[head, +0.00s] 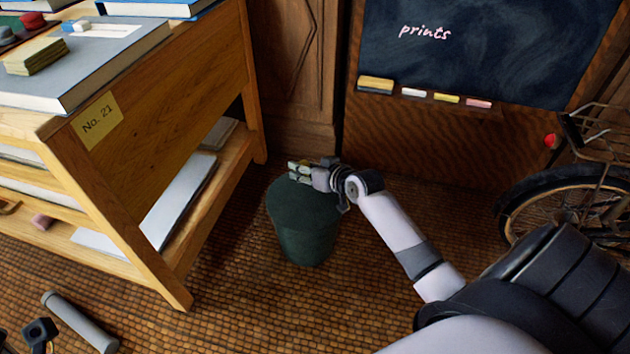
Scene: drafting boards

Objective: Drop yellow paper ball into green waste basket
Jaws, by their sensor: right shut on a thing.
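The green waste basket (306,240) stands upright on the floor, to the right of the wooden drafting desk. My right gripper (297,172) is above the back part of the basket's opening, its fingers pointing left. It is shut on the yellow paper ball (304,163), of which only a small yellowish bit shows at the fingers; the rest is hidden.
The wooden desk (170,95) with books and shelves stands at left. A chalkboard (480,50) with a chalk ledge is behind. A bicycle (540,190) is at right. A grey tube (80,322) lies on the floor at lower left. The floor in front of the basket is clear.

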